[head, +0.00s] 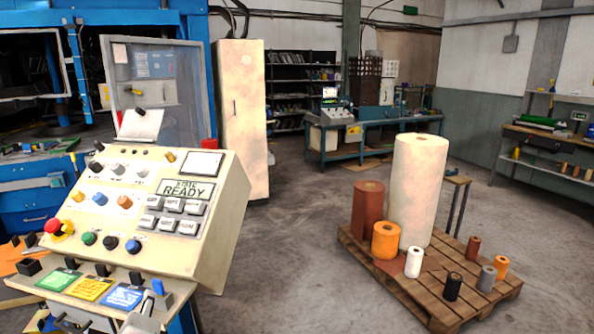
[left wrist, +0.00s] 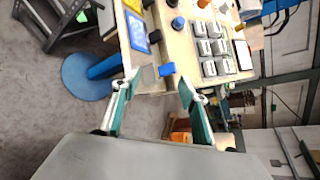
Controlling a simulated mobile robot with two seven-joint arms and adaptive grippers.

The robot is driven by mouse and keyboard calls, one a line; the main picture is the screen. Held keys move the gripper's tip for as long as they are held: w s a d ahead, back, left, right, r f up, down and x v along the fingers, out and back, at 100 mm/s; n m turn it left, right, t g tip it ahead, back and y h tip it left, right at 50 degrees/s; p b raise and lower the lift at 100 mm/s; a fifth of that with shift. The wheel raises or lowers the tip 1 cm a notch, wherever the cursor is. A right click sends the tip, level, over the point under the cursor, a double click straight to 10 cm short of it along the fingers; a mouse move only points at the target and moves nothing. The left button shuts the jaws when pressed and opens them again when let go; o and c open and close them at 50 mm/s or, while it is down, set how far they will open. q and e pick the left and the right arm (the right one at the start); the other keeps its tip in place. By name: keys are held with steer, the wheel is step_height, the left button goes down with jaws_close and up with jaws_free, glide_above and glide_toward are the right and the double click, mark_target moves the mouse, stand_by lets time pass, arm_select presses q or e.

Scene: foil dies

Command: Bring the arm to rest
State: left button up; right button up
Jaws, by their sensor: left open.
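My left gripper (head: 112,319) is at the bottom left of the head view, partly cut off by the frame, by the front edge of the control console (head: 228,215). In the left wrist view my left gripper (left wrist: 164,84) is open with its two fingers apart. Nothing is held between them. A small blue lever (left wrist: 166,69) on the console's front edge shows just beyond the gap between the fingertips; it also shows in the head view (head: 158,287). I cannot tell whether a finger touches the console. My right gripper is not in view.
The console carries buttons, a red emergency knob (head: 53,227) and a screen reading READY (head: 186,189). A pallet (head: 430,313) with several rolls stands on the right. A blue round pedestal base (left wrist: 78,78) is below the console. The floor between console and pallet is clear.

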arm_select(q)
steer(key=s+d+f+n+h, duration=0.2)
steer(key=d+f+n, duration=0.15)
steer(key=f, duration=0.45)
steer(key=s+d+f+n+h, duration=0.2)
steer(key=d+f+h, duration=0.15)
steer(key=f, duration=0.55)
steer(key=s+d+f+n+h, duration=0.1)
steer(key=s+d+f+n, duration=0.3)
steer(key=s+f, duration=0.3)
steer(key=s+d+f+n+g+h, duration=0.1)
steer(key=s+d+f+n+h, duration=0.1)
steer(key=s+d+f+n, duration=0.3)
step_height(320, 180, down, 2)
steer(key=shift+s+f+n+g, duration=0.3)
steer(key=shift+s+n, duration=0.45)
steer(key=shift+s, duration=0.15)
steer(key=shift+r, duration=0.1)
